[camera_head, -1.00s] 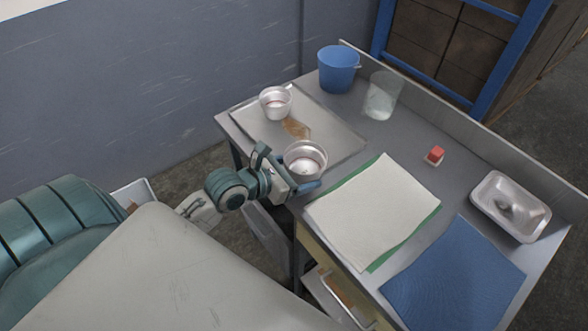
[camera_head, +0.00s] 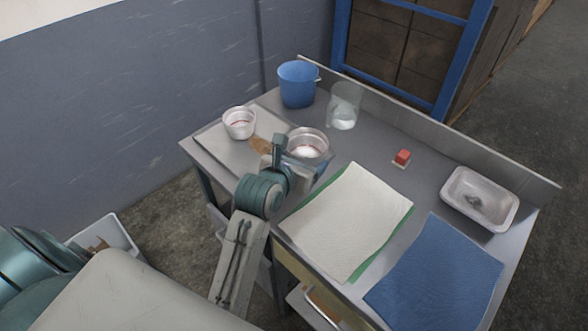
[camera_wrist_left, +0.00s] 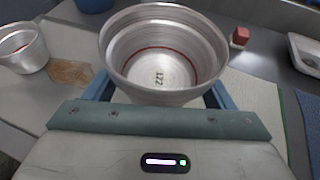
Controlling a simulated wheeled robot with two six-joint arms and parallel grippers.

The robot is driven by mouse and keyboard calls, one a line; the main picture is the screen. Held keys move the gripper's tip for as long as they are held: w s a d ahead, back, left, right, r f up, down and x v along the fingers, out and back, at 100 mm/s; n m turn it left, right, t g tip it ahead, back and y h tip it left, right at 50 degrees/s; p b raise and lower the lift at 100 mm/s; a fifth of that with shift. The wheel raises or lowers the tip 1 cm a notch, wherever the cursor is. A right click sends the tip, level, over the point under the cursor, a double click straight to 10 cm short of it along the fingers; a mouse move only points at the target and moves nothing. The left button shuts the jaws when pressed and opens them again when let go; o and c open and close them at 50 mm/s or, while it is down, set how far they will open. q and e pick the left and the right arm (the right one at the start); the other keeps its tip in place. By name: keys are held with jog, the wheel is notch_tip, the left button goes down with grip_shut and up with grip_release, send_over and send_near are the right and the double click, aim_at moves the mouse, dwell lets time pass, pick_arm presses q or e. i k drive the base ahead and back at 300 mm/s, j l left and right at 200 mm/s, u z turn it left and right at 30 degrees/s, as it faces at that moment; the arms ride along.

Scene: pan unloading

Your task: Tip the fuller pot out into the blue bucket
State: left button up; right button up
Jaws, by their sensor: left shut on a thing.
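My left gripper (camera_head: 306,163) is shut on a silver metal pot (camera_head: 308,143), with one finger on each side of it. In the left wrist view the held pot (camera_wrist_left: 163,55) is upright, with a red line around its inner wall and "122" on its bottom. A second metal pot (camera_head: 239,123), also with a red line inside, stands on the pale board at the left; it also shows in the left wrist view (camera_wrist_left: 22,48). The blue bucket (camera_head: 298,84) stands upright at the far end of the table. My right gripper is out of view.
A clear container (camera_head: 344,106) stands right of the bucket. The pale board (camera_head: 215,141) has a brown stain. A red block (camera_head: 402,156), white cloth (camera_head: 345,220), blue cloth (camera_head: 436,275) and metal tray (camera_head: 480,198) lie nearer right. A raised edge runs along the back.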

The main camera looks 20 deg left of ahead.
aim_at(298, 80)
jog(key=j+z, duration=0.35)
jog(key=j, duration=0.45)
jog(key=j+z, duration=0.3)
jog(key=j, duration=0.45)
jog(key=k+j+z, duration=0.1)
jog(key=j+z, duration=0.25)
jog(key=j, duration=0.45)
jog(key=k+j+z, duration=0.15)
jog(key=i+j, duration=0.1)
